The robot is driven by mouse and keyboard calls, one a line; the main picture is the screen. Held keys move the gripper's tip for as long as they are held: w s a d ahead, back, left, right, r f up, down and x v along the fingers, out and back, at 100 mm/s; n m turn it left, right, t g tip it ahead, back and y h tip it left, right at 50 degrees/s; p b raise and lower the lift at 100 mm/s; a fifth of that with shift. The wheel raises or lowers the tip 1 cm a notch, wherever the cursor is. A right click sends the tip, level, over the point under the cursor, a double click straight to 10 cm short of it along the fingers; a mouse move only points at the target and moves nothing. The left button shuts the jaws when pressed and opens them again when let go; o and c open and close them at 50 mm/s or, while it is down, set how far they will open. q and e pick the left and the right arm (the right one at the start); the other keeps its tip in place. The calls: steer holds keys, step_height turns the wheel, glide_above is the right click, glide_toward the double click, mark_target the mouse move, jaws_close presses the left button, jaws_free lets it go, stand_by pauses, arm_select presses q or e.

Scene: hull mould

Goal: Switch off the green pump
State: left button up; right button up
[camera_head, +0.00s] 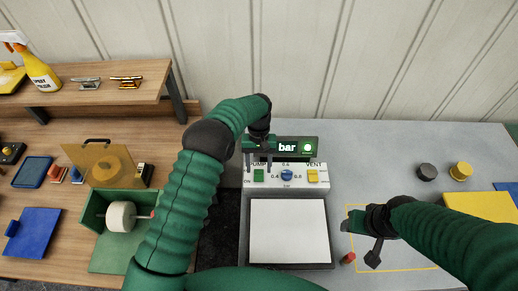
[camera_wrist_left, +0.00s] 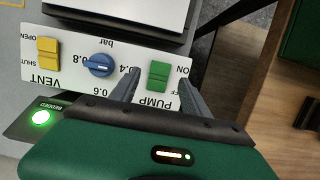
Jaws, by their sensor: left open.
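The green pump switch (camera_head: 258,175) sits at the left of a white control panel (camera_head: 313,168). In the left wrist view the green switch (camera_wrist_left: 158,75) shows upside down, with ON and OFF marked beside it and PUMP below. I cannot tell which way it is pressed. My left gripper (camera_head: 258,168) points down at the switch.
On the panel are a blue knob (camera_wrist_left: 98,65) and a yellow vent switch (camera_wrist_left: 48,55). A display (camera_head: 290,148) with a lit green light stands behind it. A white-topped plate (camera_head: 289,230) lies in front. A small red piece (camera_head: 348,258) is near my right gripper.

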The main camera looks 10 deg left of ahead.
arm_select(q)
steer(key=b+v, duration=0.1)
steer(key=v, duration=1.2)
steer(key=shift+b, duration=0.4)
steer(key=shift+r, duration=0.15)
steer(key=s+a+f+m+t+b, duration=0.1)
steer(key=s+a+f+t+b, duration=0.1)
steer(key=s, duration=1)
steer(key=s+a+f+m+t+b, duration=0.1)
steer(key=s+a+f+t+b, duration=0.1)
steer(key=s, duration=1)
steer(key=a+f+t, duration=0.1)
steer(key=a+f, duration=0.1)
steer(key=a, duration=0.1)
steer(key=shift+s+a+f+t+y, duration=0.25)
steer(key=shift+a+f+t+y, duration=0.05)
